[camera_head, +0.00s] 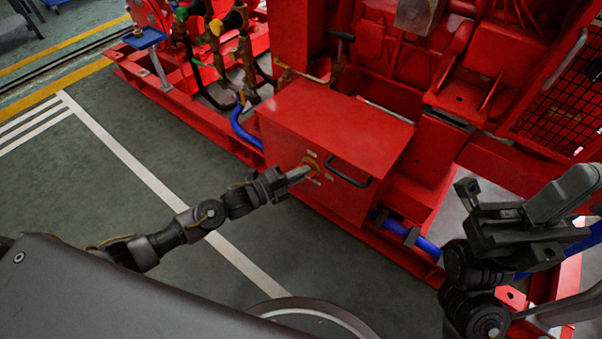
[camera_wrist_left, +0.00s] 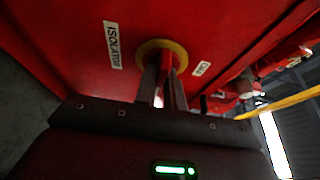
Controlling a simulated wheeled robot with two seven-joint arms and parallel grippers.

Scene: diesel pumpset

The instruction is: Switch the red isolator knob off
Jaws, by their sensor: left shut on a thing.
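The red isolator knob (camera_wrist_left: 168,63) sits in a round yellow plate (camera_wrist_left: 183,47) on the front face of a red box (camera_head: 335,123). The yellow plate also shows in the head view (camera_head: 313,163). My left gripper (camera_head: 304,172) reaches the box face from the left. In the left wrist view its two fingers (camera_wrist_left: 163,85) are closed on the knob, one on each side, and hide part of it. A white label reading ISOLATOR (camera_wrist_left: 115,45) is left of the plate. My right gripper (camera_head: 508,222) is at the right, away from the box; its jaw gap is unclear.
A dark bar handle (camera_head: 348,173) sticks out from the box face just right of the knob. A smaller white label (camera_wrist_left: 203,68) lies right of the plate. Blue pipe (camera_head: 425,246) runs low by the red base frame. Open green floor (camera_head: 95,190) lies at left.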

